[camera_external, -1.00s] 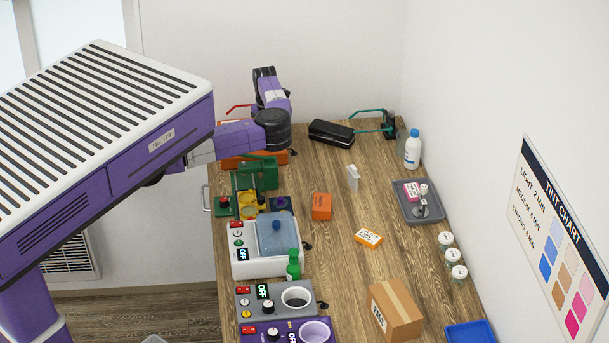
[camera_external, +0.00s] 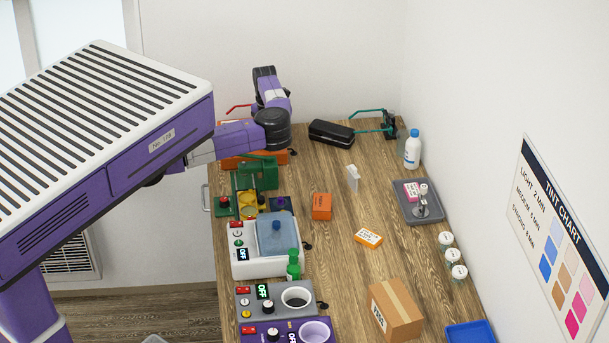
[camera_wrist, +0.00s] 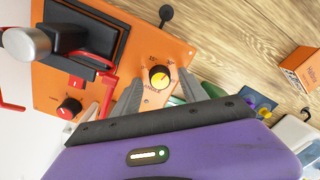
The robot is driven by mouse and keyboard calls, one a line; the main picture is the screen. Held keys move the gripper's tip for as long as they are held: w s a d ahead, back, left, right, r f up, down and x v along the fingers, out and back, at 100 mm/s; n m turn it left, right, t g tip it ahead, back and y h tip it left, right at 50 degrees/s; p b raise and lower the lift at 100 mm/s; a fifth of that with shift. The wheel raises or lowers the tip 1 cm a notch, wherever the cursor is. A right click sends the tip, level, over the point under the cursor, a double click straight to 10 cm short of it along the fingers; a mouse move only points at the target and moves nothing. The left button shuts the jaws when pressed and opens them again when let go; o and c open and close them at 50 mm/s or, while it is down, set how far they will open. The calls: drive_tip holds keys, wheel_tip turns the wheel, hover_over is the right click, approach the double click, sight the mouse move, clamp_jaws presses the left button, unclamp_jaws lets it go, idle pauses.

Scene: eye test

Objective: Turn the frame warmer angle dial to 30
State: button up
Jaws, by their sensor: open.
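The frame warmer is an orange box (camera_wrist: 120,52) in the wrist view, with a black and red fixture on its top. In the external view the orange box (camera_external: 229,163) shows partly at the table's far left, under my arm. The dial and fingertips are hidden there.
A red knob (camera_wrist: 69,107) sits on the same box. A green device (camera_external: 265,172) stands just in front of it. A black case (camera_external: 331,133) lies to the right. A white tank device (camera_external: 250,262) stands nearer.

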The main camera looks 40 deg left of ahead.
wheel_tip(320, 180, up, 8)
drive_tip(key=shift+a+f, duration=0.15)
idle(0.6)
